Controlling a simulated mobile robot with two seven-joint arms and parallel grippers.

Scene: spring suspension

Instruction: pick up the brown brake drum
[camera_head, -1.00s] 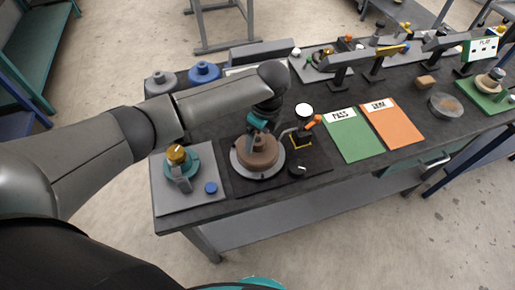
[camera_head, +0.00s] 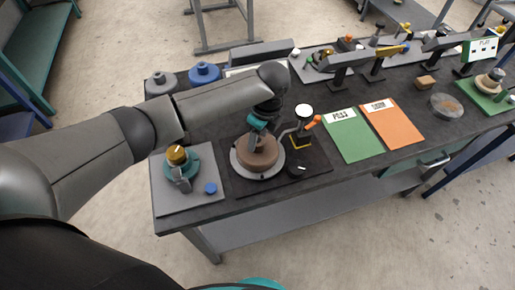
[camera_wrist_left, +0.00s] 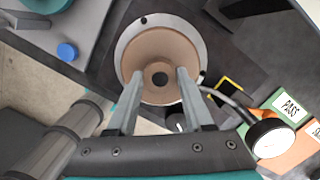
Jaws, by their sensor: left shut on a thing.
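The brown brake drum (camera_head: 258,152) sits on a round grey plate (camera_head: 243,172) near the front left of the table. In the left wrist view the drum (camera_wrist_left: 160,50) is a wide brown disc with a dark hole in its middle. My left gripper (camera_head: 259,132) is above the drum, pointing down. In the wrist view its two fingers (camera_wrist_left: 158,88) reach onto the drum on either side of the central hole, shut on it. Any gap between drum and plate cannot be made out. My right gripper is not in view.
A dial gauge (camera_head: 304,111) on a stand is close to the right of the drum. A grey board with a teal and brass fixture (camera_head: 178,165) and blue cap (camera_head: 210,188) lies left. A green PASS mat (camera_head: 352,140) and an orange mat (camera_head: 395,128) lie right.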

